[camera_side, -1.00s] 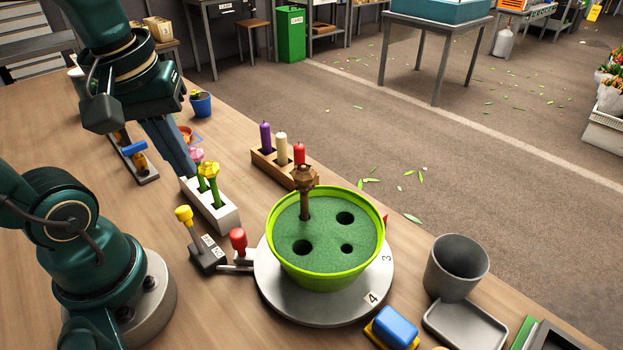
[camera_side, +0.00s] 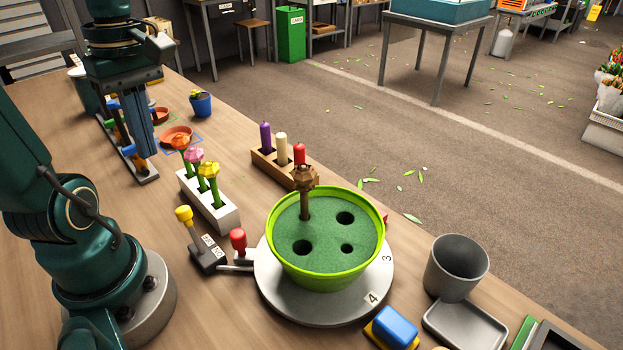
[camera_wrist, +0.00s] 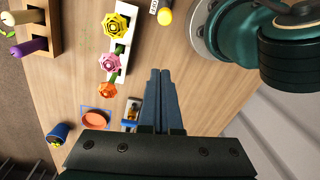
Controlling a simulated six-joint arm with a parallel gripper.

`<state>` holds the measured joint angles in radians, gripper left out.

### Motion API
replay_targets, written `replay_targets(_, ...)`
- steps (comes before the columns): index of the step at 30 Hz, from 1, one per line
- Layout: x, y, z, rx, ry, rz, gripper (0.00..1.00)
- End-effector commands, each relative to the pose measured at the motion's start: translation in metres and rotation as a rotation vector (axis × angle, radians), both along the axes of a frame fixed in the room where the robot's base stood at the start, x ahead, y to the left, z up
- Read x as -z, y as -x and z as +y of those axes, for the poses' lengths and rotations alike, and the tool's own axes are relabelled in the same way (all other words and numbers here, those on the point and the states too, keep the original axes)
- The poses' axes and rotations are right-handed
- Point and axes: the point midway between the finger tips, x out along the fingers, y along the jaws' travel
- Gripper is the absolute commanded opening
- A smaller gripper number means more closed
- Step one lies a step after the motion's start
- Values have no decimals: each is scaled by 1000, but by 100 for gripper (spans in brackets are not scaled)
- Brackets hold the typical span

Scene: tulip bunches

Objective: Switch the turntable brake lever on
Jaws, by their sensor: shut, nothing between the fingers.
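A lever with a yellow knob (camera_side: 183,214) rises from a dark box (camera_side: 208,258) with small white labels, left of the turntable (camera_side: 330,313). The lever leans up and left; the label text is too small to read surely. A red knob (camera_side: 238,240) stands between this box and the turntable, by grey metal bars. I cannot tell for certain which one is the brake lever. My gripper (camera_side: 148,155) is shut and empty, pointing down well behind and left of both knobs. In the wrist view my gripper (camera_wrist: 160,73) has its fingers together, and the yellow knob (camera_wrist: 165,16) shows beyond them.
A green pot (camera_side: 325,280) with a brown flower stands on the turntable. A blue-handled rack (camera_side: 148,178) is beside my gripper.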

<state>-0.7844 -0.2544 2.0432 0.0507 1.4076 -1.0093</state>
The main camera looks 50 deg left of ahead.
Motion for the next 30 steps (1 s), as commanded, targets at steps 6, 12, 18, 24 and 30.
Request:
replay_targets(6, 15, 2, -1, 1, 3, 3, 0)
replay_targets(12, 47, 5, -1, 1, 6, 6, 0)
replay_targets(18, 80, 7, -2, 0, 7, 6, 0)
replay_targets(24, 98, 5, -8, 9, -2, -2, 0)
replay_targets(30, 90, 0, -26, 8, -2, -2, 0)
